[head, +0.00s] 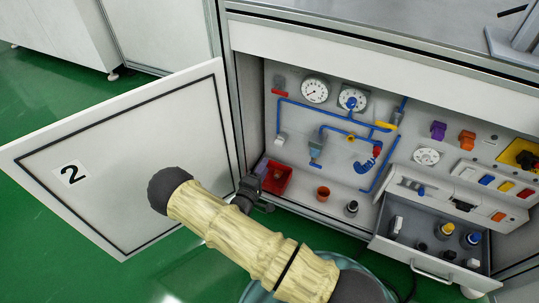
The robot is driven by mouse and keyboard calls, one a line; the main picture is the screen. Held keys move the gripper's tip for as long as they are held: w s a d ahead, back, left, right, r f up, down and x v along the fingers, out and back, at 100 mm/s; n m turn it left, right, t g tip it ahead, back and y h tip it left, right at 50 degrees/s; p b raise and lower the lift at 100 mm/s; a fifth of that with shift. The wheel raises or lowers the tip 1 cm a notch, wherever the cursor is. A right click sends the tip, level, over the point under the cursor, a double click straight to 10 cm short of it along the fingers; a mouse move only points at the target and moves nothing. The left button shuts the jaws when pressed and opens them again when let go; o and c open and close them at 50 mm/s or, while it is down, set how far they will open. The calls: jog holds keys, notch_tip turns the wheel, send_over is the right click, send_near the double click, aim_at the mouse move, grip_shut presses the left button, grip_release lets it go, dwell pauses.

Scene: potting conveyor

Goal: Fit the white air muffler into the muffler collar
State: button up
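My gripper (257,191) is at the left end of the open cabinet, beside the red bin (279,180). Its fingers are small, dark and partly covered by my arm, so I cannot tell if they are open or hold anything. A pale upright piece (396,226) stands at the left of the open drawer and may be the white air muffler. Another whitish piece (472,263) is at the drawer's front right. I cannot tell which fitting on the pipework panel is the muffler collar.
The cabinet door (130,165), marked 2, is swung open at left. The drawer (424,266) sticks out at right, holding several fittings with yellow, blue and dark parts. A brown cup (323,193) and a dark fitting (351,208) stand on the cabinet floor. Gauges and blue pipes (312,110) cover the panel.

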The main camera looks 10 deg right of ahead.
jog(key=p+v, duration=0.2)
jog(key=v, duration=0.5)
jog(key=shift+s, duration=0.1)
